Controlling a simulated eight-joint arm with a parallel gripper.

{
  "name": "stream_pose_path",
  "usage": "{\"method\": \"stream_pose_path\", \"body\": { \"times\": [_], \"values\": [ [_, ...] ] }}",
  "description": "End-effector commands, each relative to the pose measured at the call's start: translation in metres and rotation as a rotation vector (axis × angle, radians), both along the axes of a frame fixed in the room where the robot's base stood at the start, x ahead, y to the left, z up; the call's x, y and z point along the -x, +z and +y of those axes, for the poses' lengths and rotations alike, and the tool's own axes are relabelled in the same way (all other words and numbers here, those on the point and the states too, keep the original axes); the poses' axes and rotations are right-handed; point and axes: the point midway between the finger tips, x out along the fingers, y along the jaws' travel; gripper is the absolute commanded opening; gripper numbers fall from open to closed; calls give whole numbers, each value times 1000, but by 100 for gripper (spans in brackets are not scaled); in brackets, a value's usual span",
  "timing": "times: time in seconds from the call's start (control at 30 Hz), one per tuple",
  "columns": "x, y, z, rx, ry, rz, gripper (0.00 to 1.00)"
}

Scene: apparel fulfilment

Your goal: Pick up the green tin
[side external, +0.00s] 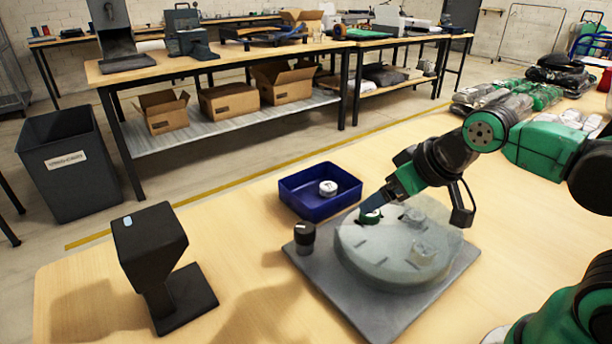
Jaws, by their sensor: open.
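The green tin (371,217) sits at the back left of the round grey turntable-like fixture (385,262), partly hidden by my gripper. My gripper (372,208) reaches down from the right, its fingertips at the tin. The jaws are open. Whether the fingers touch the tin or stand on both sides of it cannot be told from this side.
A blue bin (298,202) holding a white-topped tin (328,188) stands behind the fixture. A black scanner-like stand (160,268) is at left. Clothing packs (500,105) lie at the back right.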

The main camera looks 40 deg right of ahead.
Motion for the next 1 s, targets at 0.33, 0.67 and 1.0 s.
{"method": "stream_pose_path", "body": {
  "times": [0.33, 0.67, 1.0],
  "values": [
    [0, 0, 0, 0, 0, 0, 81],
    [0, 0, 0, 0, 0, 1, 88],
    [-28, -3, -22, 50, 51, 195, 88]
  ]
}}
